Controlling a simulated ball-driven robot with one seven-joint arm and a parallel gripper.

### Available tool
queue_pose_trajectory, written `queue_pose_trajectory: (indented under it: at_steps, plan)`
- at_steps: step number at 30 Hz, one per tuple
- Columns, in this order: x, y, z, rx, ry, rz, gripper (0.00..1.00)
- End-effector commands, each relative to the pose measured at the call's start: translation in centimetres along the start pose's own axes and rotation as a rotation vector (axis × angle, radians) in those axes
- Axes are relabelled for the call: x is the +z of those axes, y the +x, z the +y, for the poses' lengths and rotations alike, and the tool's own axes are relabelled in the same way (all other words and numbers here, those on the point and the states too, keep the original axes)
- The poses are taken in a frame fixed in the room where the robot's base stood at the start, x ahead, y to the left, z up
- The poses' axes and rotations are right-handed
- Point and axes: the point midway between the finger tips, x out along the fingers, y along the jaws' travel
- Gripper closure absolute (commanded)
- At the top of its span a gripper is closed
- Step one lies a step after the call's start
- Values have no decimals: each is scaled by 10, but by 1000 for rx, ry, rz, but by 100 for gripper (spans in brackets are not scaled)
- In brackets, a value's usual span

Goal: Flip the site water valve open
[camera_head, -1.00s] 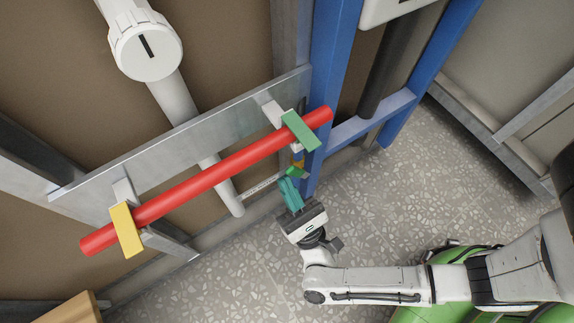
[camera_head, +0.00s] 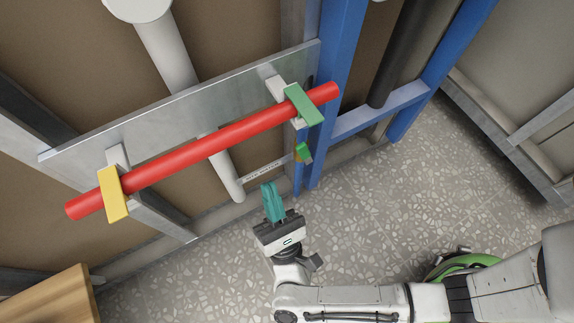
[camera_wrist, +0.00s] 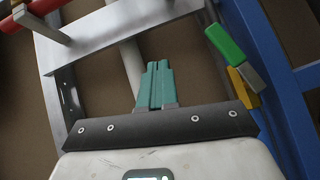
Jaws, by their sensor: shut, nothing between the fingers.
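The likely valve is a small fitting (camera_head: 303,153) with green and yellow-orange parts, low beside the blue post. In the wrist view, a green lever-like piece (camera_wrist: 225,44) lies tilted on the right, with a grey end and a yellow part (camera_wrist: 242,87) below it. A pale label strip (camera_head: 265,171) runs left of the fitting; its lettering is too small to read surely. My gripper (camera_head: 268,187) has teal fingers pressed together and empty. It is below and left of the fitting, apart from it. The fingers (camera_wrist: 158,66) also show in the wrist view, left of the green piece.
A red bar (camera_head: 205,150) with a green block (camera_head: 303,104) and a yellow block (camera_head: 113,194) spans a metal plate (camera_head: 190,105) above my gripper. A blue post (camera_head: 338,75) stands right of the fitting. A wooden box (camera_head: 50,298) is at lower left.

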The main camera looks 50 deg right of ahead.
Motion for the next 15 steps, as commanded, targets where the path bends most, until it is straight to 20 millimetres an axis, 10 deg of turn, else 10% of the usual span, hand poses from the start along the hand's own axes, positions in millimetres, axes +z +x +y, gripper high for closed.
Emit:
queue_pose_trajectory:
  at_steps: [15]
  plan:
    - [18, -46, 40, 0, 0, -1, 100]
